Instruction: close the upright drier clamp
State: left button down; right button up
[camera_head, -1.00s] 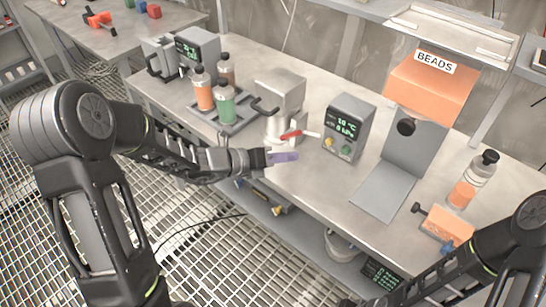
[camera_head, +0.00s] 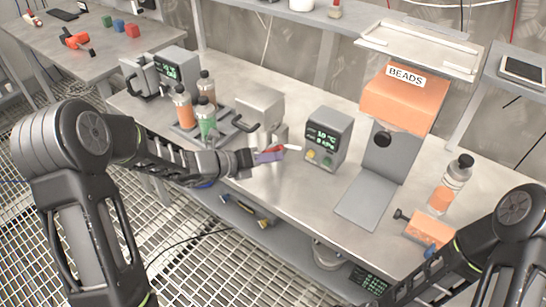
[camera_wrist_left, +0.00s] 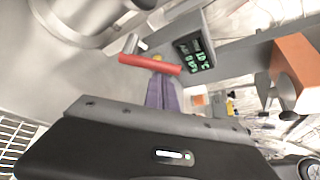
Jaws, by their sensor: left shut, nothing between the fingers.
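The upright drier is the pale grey block with a black handle (camera_head: 260,108) at the middle of the bench, on a rounded metal lower part. Its clamp lever, red with a pale end (camera_head: 277,149), sticks out to the right of that lower part. The red lever crosses the left wrist view (camera_wrist_left: 150,63). My left gripper (camera_head: 269,156) has purple fingers, shut and empty, right at the lever on its near side. In the left wrist view the fingers (camera_wrist_left: 162,92) reach up to the red bar; I cannot tell whether they touch.
A grey readout box (camera_head: 328,137) stands just right of the lever. Bottles (camera_head: 183,106) on a tray stand left of the drier. An orange BEADS hopper (camera_head: 402,98) and a clear-and-orange bottle (camera_head: 450,184) are further right. The bench front is mostly clear.

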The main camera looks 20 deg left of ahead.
pick_arm(q)
jog(key=shift+a+r+n+p, duration=0.2)
jog(key=shift+r+n+p, duration=0.1)
jog(key=shift+p, duration=0.2)
jog(key=shift+w+a+r+n+h+p, duration=0.2)
jog(key=shift+a+r+n+h+p, duration=0.15)
jog(key=shift+n+h+p, duration=0.45)
jog(key=shift+w+a+r+n+t+h+p, duration=0.15)
jog(key=shift+w+a+r+n+h+p, duration=0.1)
jog(key=shift+a+n+h+p, duration=0.25)
jog(key=shift+w+a+r+n+t+h+p, duration=0.2)
jog(key=shift+a+r+n+h+p, duration=0.1)
jog(key=shift+a+n+p, duration=0.25)
jog(key=shift+f, duration=0.1)
